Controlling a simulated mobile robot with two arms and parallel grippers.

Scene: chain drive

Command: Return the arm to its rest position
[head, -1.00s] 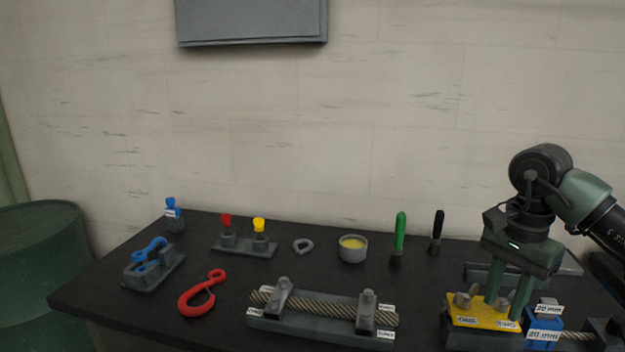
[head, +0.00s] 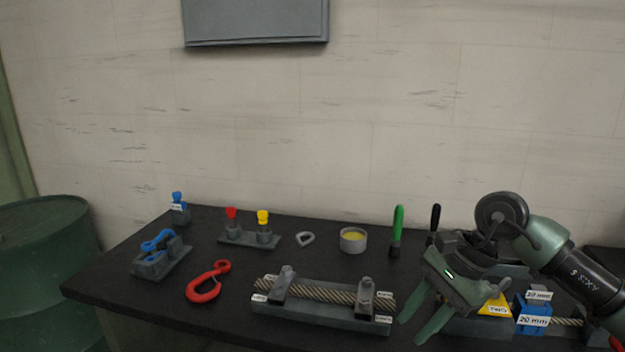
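My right gripper (head: 425,312) comes in from the right and hangs above the front right part of the dark table. Its two green fingers are spread apart and nothing shows between them. It is tilted, with the fingers pointing down and to the left. It partly hides a yellow plate (head: 493,307) with a label, beside a blue block (head: 533,312) marked 20 mm. My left gripper is not in view.
A rope fixture (head: 318,316) lies left of my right gripper. A red hook (head: 207,285), a grey cup (head: 353,240) and a green-handled tool (head: 397,228) are on the table. A green barrel (head: 45,265) stands left. Clear space is above the table.

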